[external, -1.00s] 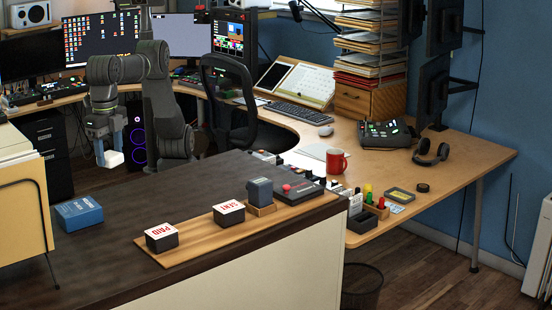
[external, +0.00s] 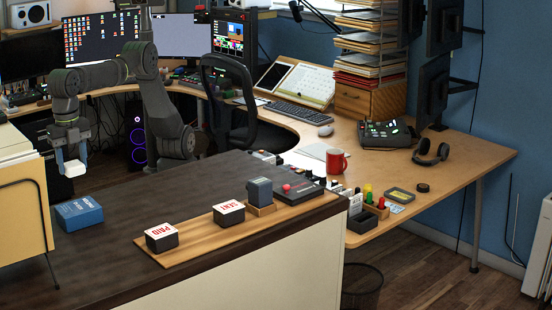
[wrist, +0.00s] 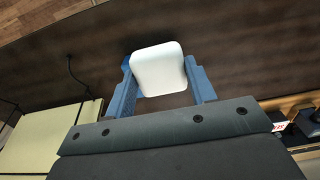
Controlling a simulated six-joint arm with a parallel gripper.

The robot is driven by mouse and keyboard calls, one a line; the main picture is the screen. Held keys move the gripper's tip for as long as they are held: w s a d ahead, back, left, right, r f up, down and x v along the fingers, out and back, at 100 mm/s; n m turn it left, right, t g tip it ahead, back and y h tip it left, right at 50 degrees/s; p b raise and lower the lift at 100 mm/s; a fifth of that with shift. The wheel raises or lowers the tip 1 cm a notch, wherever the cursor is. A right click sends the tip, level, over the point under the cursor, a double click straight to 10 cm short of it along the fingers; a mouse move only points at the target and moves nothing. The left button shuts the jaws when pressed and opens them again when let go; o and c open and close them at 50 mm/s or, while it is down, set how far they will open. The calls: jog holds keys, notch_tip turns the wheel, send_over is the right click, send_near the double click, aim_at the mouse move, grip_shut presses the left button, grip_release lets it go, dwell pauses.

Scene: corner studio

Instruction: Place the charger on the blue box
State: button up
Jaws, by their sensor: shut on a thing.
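The charger is a small white block with rounded edges (external: 74,169). My gripper (external: 70,160) is shut on it and holds it in the air, above and behind the blue box in the external view. The charger also shows between the two blue fingers in the wrist view (wrist: 158,70). The blue box (external: 79,212) lies flat on the dark counter (external: 130,240) at the left, with nothing on top of it. I cannot make out the blue box in the wrist view.
A wooden board (external: 190,238) with two stamp blocks, PAID (external: 161,237) and SENT (external: 229,212), lies to the right. The counter between box and board is clear.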

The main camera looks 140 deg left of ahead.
aim_at(83, 199)
jog(key=w+f, duration=0.2)
jog(key=w, duration=0.1)
jog(key=shift+w+a, duration=0.1)
jog(key=shift+a, duration=0.05)
jog(key=shift+f, duration=2)
jog(key=shift+f, duration=0.1)
jog(key=o, duration=1)
notch_tip(83, 199, up, 12)
jog(key=shift+r, duration=0.1)
